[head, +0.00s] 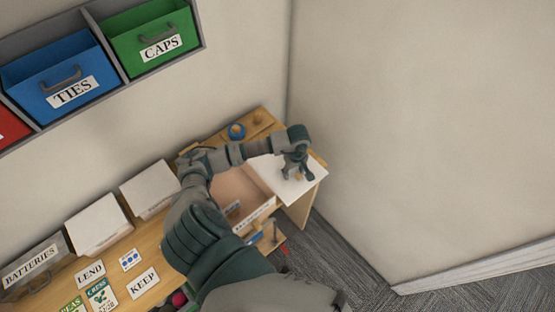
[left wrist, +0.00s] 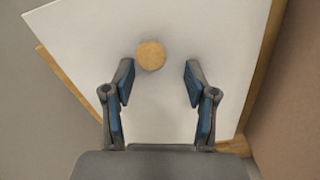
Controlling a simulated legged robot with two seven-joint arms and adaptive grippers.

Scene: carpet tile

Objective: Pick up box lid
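The box lid is a flat white panel (head: 310,186) with a round wooden knob (left wrist: 151,55), lying at the right end of the wooden desk. The lid's white face (left wrist: 85,40) fills most of the left wrist view. My left gripper (head: 297,172) is above the lid. In the left wrist view my left gripper (left wrist: 158,68) is open, with one finger on each side of the knob's line. The knob shows just past the fingertips, nearer the left finger, and looks untouched. The gripper hides the knob in the head view. My right gripper is out of view.
An open box (head: 238,190) with a label stands left of the lid, partly behind my left arm. A blue tape roll (head: 236,131) lies at the back. White boxes (head: 98,225) and label cards (head: 143,281) are at the left. A wall (head: 420,140) is to the right.

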